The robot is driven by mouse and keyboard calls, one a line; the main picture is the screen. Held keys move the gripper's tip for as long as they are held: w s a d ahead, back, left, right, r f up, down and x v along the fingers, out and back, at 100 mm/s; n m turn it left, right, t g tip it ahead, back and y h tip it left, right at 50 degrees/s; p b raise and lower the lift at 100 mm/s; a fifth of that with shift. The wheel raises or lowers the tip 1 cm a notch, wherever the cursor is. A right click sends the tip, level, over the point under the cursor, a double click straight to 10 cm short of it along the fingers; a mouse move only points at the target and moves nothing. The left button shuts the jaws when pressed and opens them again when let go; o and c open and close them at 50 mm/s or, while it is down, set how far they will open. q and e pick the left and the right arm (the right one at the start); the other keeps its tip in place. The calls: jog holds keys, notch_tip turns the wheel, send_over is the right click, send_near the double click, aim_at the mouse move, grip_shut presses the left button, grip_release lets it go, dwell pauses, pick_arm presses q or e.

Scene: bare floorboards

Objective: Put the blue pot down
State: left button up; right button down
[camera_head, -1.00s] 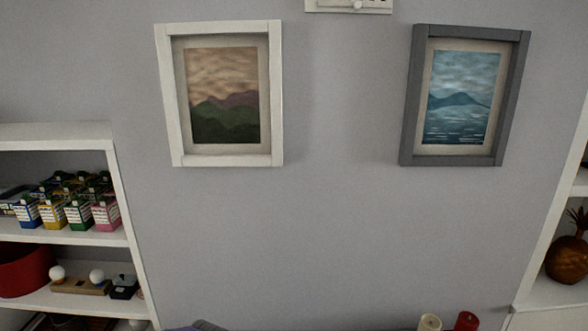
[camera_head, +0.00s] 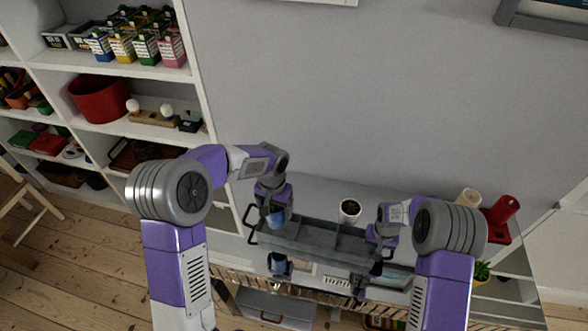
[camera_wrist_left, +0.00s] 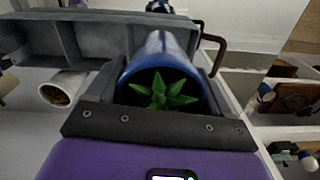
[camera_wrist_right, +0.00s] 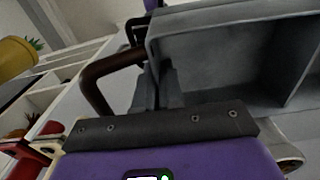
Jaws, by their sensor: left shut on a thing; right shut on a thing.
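The blue pot (camera_wrist_left: 163,48) holds a spiky green plant (camera_wrist_left: 160,92) and sits between my left gripper's fingers in the left wrist view. In the head view, my left gripper (camera_head: 272,203) is shut on the blue pot (camera_head: 277,217) at the left end of a grey divided tray (camera_head: 318,236). I cannot tell whether the pot touches the tray. My right gripper (camera_wrist_right: 158,88) is shut on the tray's end wall beside a brown handle (camera_wrist_right: 105,72). The head view shows the right gripper (camera_head: 378,240) at the tray's right end, partly hidden.
A white pot with dark soil (camera_head: 349,209) stands behind the tray on a pale surface. A white shelf with cartons (camera_head: 122,46) and a red bowl (camera_head: 99,98) is on the left.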

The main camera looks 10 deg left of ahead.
pick_arm(q)
jog(key=w+f, duration=0.1)
jog(key=w+f+m, duration=0.1)
jog(key=w, duration=0.1)
jog(key=shift+w+f, duration=0.15)
jog(key=shift+f, duration=4.6)
jog(key=shift+f, duration=0.15)
jog(key=o, duration=1.3)
notch_tip(320, 180, up, 12)
jog(key=shift+r, duration=0.15)
